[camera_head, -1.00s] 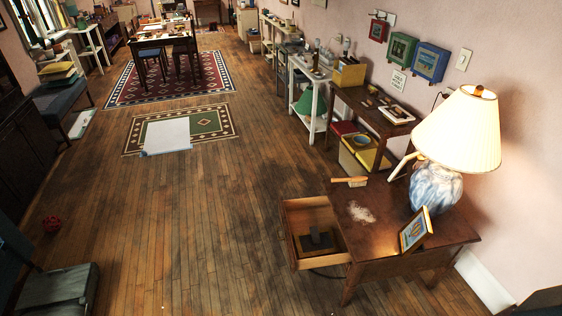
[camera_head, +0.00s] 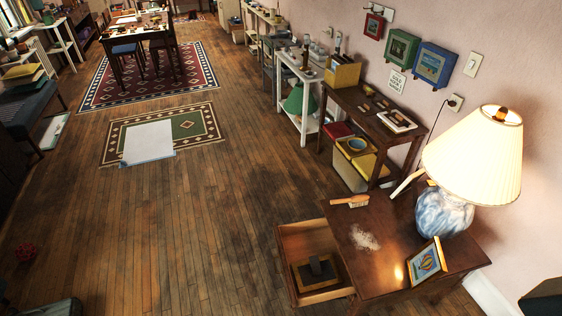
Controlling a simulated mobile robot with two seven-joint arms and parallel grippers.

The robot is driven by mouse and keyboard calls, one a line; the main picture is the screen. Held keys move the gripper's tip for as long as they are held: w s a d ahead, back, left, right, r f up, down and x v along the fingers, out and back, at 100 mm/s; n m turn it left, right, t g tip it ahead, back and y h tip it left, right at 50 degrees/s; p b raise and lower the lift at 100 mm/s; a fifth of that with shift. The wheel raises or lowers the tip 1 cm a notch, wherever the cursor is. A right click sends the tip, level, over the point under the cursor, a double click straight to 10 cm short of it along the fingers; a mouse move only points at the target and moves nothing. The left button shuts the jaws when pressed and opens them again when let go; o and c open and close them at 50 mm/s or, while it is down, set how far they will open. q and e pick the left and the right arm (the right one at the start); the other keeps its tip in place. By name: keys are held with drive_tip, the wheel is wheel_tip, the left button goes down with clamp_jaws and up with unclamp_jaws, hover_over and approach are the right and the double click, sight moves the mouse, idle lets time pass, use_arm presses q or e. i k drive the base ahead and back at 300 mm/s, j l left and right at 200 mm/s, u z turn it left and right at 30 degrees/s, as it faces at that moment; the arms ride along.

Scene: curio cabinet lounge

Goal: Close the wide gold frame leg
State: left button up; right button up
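A gold-edged picture frame (camera_head: 426,262) with a small blue picture stands tilted back near the front edge of the brown side table (camera_head: 393,218). Its back and any leg behind it are hidden from this side. In the table's pulled-out drawer (camera_head: 290,245) lies another wide, gold-edged flat frame (camera_head: 322,288), face down or flat, with a dark piece (camera_head: 316,268) standing up from its back like a leg. Neither of my grippers is in view.
A lit lamp (camera_head: 474,165) stands at the table's back right. A brush (camera_head: 350,201) and a pale dusty patch (camera_head: 364,239) are on the tabletop. The open drawer juts out to the left over the floor. The wooden floor (camera_head: 200,240) left of it is clear.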

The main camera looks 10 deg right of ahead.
sight(314, 262)
drive_tip(key=i, duration=2.2)
drive_tip(key=i+j+z, duration=0.1)
drive_tip(key=i+z, duration=0.2)
drive_tip(key=i, duration=0.2)
drive_tip(key=i+j+z, duration=0.3)
drive_tip(key=i, duration=0.25)
drive_tip(key=i+j+z, duration=0.25)
drive_tip(key=i, duration=0.25)
drive_tip(key=z, duration=3.9)
